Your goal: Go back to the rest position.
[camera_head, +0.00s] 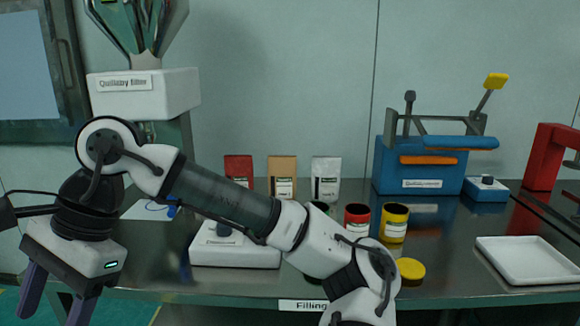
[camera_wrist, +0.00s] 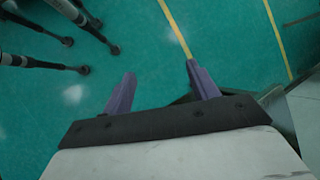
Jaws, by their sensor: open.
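My gripper (camera_head: 58,300) hangs at the lower left of the head view, pointing down, off the left end of the steel table (camera_head: 440,275). Its two purple fingers are apart with nothing between them. In the wrist view my gripper (camera_wrist: 160,85) is over the green floor (camera_wrist: 150,45), and the gap between the fingers is empty. My arm crosses the head view from the lower right to the upper left, in front of the table, and hides part of it.
On the table stand several pouches (camera_head: 283,178), a red can (camera_head: 357,218), a yellow can (camera_head: 394,222), a white scale-like device (camera_head: 235,250), a blue sealing device (camera_head: 420,165) and a white tray (camera_head: 528,260). A machine with a white body (camera_head: 150,95) stands behind my gripper. Dark metal legs (camera_wrist: 50,62) show at upper left in the wrist view.

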